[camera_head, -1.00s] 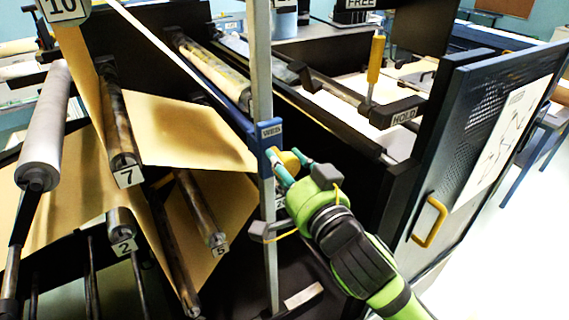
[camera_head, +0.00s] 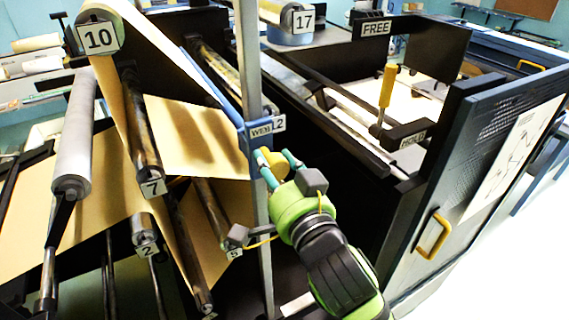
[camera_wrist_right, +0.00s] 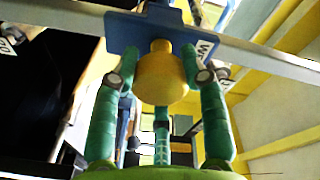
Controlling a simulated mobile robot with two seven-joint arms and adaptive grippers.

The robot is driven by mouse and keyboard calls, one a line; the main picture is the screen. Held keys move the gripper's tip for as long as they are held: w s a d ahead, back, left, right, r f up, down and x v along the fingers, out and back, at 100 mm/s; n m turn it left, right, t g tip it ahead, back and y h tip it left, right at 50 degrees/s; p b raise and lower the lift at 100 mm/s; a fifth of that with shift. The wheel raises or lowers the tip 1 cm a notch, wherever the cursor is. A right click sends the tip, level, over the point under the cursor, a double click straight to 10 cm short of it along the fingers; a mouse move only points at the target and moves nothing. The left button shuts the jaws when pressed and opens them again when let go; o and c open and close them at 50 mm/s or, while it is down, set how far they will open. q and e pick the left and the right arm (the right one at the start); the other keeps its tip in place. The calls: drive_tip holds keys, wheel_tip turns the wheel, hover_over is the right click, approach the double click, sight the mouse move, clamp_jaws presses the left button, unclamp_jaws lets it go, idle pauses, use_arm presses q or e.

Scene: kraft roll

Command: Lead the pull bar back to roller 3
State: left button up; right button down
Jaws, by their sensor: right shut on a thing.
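The pull bar (camera_head: 214,88) is a blue bar along the edge of the tan paper web (camera_head: 190,130). Its blue end plate (camera_head: 259,133), lettered WEB, is at the grey upright rail (camera_head: 250,60). My right gripper (camera_head: 275,160) is shut on the yellow knob (camera_head: 272,165) of that plate. I cannot make out a label 3 on any roller. My left gripper is not in view.
Roller 7 (camera_head: 141,130), roller 2 (camera_head: 144,228), roller 5 (camera_head: 211,210) and roller 10 (camera_head: 98,38) stand left of the rail. A yellow-handled lever (camera_head: 387,88) marked HOLD and an open blue door (camera_head: 480,170) with a yellow handle (camera_head: 432,235) are at the right.

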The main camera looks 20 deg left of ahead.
sight(257, 138)
idle(0.3)
drive_tip(key=shift+r, duration=0.1)
drive_tip(key=r, duration=0.1)
drive_tip(key=r+p, duration=0.1)
drive_tip(key=s+a+r+p, duration=0.1)
drive_tip(key=s+a+r, duration=0.3)
drive_tip(key=r, duration=0.4)
drive_tip(key=s+a+r, duration=0.3)
drive_tip(key=r, duration=0.5)
drive_tip(key=s+a+r, duration=0.4)
drive_tip(key=r, duration=0.3)
drive_tip(key=shift+r+b, duration=0.2)
drive_tip(key=shift+b, duration=0.15)
